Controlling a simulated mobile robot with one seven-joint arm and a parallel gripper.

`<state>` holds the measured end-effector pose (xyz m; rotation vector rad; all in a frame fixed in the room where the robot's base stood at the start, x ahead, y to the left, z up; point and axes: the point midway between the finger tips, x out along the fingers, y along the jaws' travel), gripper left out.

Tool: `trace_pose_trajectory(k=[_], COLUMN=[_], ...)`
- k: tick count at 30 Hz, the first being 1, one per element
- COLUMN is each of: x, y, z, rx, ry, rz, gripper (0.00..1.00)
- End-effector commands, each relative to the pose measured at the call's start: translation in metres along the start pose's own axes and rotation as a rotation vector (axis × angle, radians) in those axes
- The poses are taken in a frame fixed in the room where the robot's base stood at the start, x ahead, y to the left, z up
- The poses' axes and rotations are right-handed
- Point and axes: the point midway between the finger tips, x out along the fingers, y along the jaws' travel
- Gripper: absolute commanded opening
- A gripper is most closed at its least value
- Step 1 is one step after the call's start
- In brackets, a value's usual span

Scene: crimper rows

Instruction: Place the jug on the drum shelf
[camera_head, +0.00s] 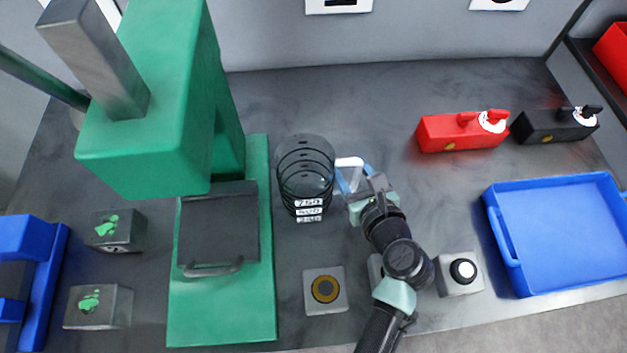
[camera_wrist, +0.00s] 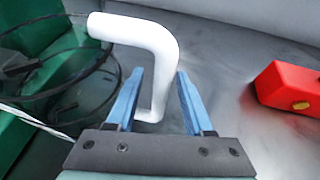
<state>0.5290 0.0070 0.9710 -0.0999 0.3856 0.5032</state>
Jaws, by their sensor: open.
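The jug (camera_head: 305,172) stands upright on the dark worktop, right of the green press. It is see-through with dark rings, white labels at its front and a white handle (camera_head: 349,162) on its right side. The handle also shows in the wrist view (camera_wrist: 158,40). My gripper (camera_head: 355,173) is open, its two blue fingers on either side of the handle's lower part in the wrist view (camera_wrist: 160,74). I cannot tell whether either finger touches it. I cannot make out a drum shelf in either view.
The green press (camera_head: 258,300) stands left of the jug, close by. A red block (camera_head: 450,134) and a black block (camera_head: 548,127) lie at the back right. A blue tray (camera_head: 507,237) is at the right. Small button boxes (camera_head: 338,305) sit along the front.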

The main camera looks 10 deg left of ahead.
Motion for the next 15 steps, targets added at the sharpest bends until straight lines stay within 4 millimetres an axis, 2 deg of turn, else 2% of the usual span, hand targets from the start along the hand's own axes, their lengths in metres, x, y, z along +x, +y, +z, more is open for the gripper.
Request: trace_pose_trajectory(k=[7,15], x=[0.0017,0.0015], y=[0.0002,0.0002], z=[0.0001,0.0001], rx=[-0.001,-0.001], ry=[0.000,0.000], rz=[0.000,0.000], gripper=[0.50,0.02])
